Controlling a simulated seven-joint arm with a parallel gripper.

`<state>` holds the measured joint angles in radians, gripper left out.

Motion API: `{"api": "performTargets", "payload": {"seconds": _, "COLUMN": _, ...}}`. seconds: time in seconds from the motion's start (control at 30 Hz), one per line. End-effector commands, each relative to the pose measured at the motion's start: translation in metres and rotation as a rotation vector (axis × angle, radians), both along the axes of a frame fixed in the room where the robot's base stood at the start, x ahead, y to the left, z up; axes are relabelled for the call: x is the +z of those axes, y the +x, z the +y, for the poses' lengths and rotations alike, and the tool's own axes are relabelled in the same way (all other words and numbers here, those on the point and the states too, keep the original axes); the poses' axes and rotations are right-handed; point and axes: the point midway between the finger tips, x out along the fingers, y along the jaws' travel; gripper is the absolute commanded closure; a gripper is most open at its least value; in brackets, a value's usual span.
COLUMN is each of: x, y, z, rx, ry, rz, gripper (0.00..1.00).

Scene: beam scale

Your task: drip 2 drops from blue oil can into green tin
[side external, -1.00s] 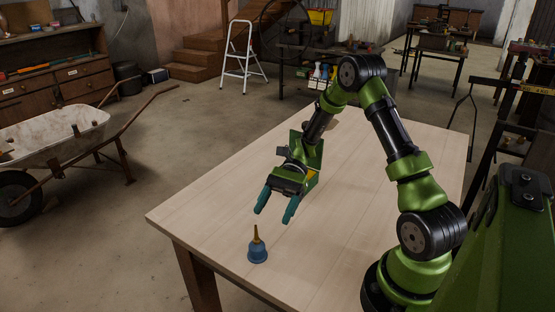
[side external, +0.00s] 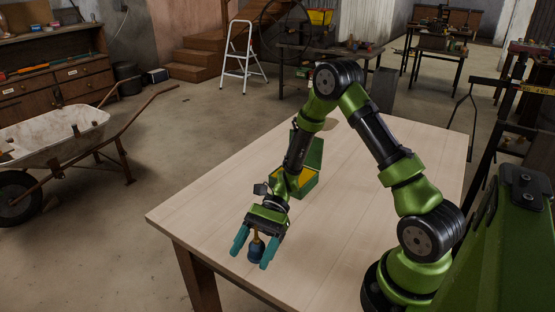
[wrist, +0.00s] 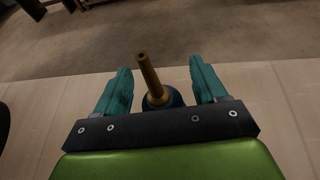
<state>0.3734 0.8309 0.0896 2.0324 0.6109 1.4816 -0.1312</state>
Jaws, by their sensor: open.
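The blue oil can (side external: 255,254) stands upright on the table near its front edge, with a brass spout pointing up. In the wrist view its spout (wrist: 149,75) rises between my fingers, and part of its blue body (wrist: 175,97) shows below. My gripper (side external: 254,247) is open, with one teal finger on each side of the can. In the wrist view gaps show between the can and both fingers of my gripper (wrist: 160,72). A green box-like tin (side external: 313,153) with a yellow patch stands behind my wrist, partly hidden by my arm.
The pale wooden table (side external: 370,180) is mostly clear around the can and to the right. A small tan thing (side external: 330,124) is partly hidden beyond the tin. A wheelbarrow (side external: 50,135) stands on the floor to the left, away from the table.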

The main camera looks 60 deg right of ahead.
Motion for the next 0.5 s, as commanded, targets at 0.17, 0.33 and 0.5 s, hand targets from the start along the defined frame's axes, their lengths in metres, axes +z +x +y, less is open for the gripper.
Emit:
{"api": "performTargets", "payload": {"seconds": 0.17, "x": -0.0001, "y": 0.0000, "z": 0.0001, "rx": 0.000, "ry": 0.000, "rz": 0.000, "gripper": 0.29}}
{"api": "performTargets", "payload": {"seconds": 0.33, "x": -0.0001, "y": 0.0000, "z": -0.0002, "rx": 0.000, "ry": 0.000, "rz": 0.000, "gripper": 0.54}}
{"api": "performTargets", "payload": {"seconds": 0.5, "x": -0.0001, "y": 0.0000, "z": -0.0004, "rx": 0.000, "ry": 0.000, "rz": 0.000, "gripper": 0.80}}
